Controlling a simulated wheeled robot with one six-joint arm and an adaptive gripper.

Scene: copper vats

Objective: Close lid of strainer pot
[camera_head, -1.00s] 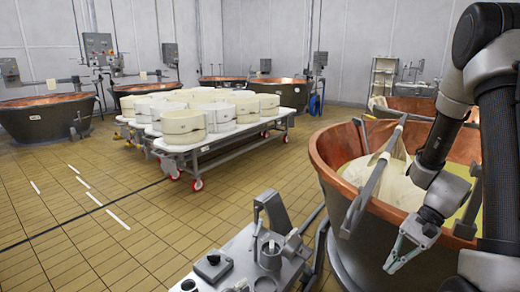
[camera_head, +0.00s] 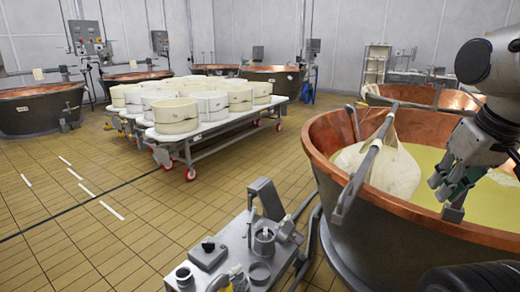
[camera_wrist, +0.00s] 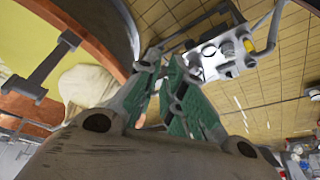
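The small cylindrical metal pot (camera_head: 264,243) stands on the grey metal unit (camera_head: 232,268) at the bottom middle of the head view. A grey lid-like piece (camera_head: 266,198) stands raised and tilted at its back, apart from the pot's top. The unit (camera_wrist: 212,62) also shows past the fingers in the wrist view, too small to tell the lid apart. My gripper (camera_head: 450,196) hangs over the copper vat at the right, well away from the pot. In the wrist view my gripper (camera_wrist: 161,64) shows green-padded fingers with a narrow gap and nothing between them.
The large copper vat (camera_head: 335,142), with yellow liquid and a white cloth (camera_head: 398,172) on a bar (camera_head: 362,170), stands right of the unit. A trolley (camera_head: 215,135) with white moulds stands behind. The tiled floor (camera_head: 110,225) on the left is clear.

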